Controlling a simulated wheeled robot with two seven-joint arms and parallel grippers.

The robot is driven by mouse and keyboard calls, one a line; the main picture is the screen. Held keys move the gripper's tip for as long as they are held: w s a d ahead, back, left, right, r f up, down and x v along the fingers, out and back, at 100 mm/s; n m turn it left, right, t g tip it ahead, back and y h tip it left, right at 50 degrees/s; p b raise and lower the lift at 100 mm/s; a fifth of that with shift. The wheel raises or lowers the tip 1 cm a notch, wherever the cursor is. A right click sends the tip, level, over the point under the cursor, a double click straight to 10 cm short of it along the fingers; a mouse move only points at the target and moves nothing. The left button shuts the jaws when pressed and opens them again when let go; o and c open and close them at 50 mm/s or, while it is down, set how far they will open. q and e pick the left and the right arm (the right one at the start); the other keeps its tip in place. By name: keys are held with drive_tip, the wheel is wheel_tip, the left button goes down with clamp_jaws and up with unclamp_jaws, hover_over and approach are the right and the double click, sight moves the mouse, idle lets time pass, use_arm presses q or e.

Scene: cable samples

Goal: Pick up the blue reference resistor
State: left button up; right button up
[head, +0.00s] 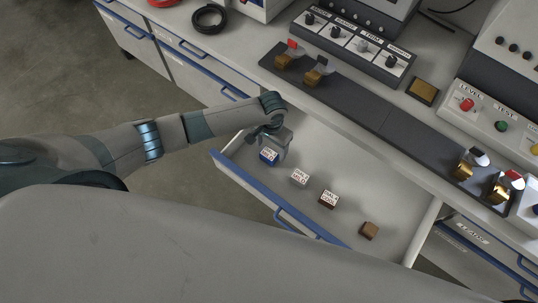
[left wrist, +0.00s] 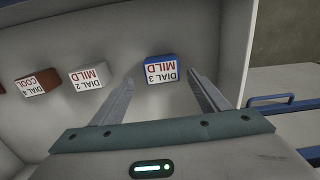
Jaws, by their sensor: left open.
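The blue block (head: 268,157), with a white top label reading DIAL 3 MILD, lies in the open drawer near its left end. It also shows in the left wrist view (left wrist: 161,70). My left gripper (head: 274,150) is over it, pointing down into the drawer. In the left wrist view my left gripper (left wrist: 161,78) is open, with one finger to each side of the blue block. My right gripper is not in view.
In the drawer (head: 232,168), a pale DIAL 2 MILD block (head: 299,178), a brown DIAL 4 COOL block (head: 328,199) and a plain brown block (head: 369,231) lie in a row to the right. The bench edge and a dark rail (head: 385,113) stand above the drawer.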

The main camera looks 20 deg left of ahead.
sight(269, 153)
use_arm(q)
drive_tip(key=f, duration=0.3)
drive_tip(key=shift+s+a+p, duration=0.25)
drive_tip(key=shift+p, duration=0.1)
drive_tip(key=shift+f, duration=0.75)
drive_tip(key=c, duration=1.2)
